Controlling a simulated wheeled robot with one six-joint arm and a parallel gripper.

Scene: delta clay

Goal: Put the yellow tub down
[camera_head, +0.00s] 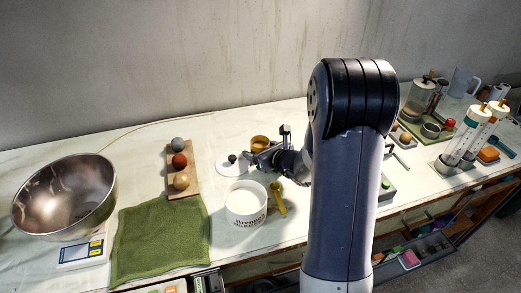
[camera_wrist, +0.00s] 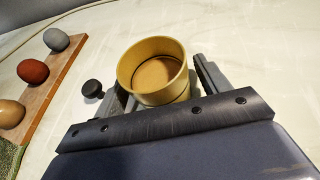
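The yellow tub (camera_wrist: 152,92) is a small, round, open-topped tub, upright or nearly so, and its inside looks empty. It also shows in the head view (camera_head: 260,143), just beyond my gripper (camera_head: 269,150). In the wrist view my gripper (camera_wrist: 160,85) has one finger on each side of the tub, close against its wall, and appears shut on it. Part of the tub's lower wall is hidden by the gripper. I cannot tell for sure whether its base touches the table.
A white lid with a black knob (camera_head: 232,158) lies left of the tub. A white bucket (camera_head: 246,207) and a yellow scoop (camera_head: 278,199) are nearer. A board (camera_head: 192,172) with three balls, a green towel (camera_head: 160,240) and a steel bowl (camera_head: 65,200) lie left. Bare table shows behind the lid.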

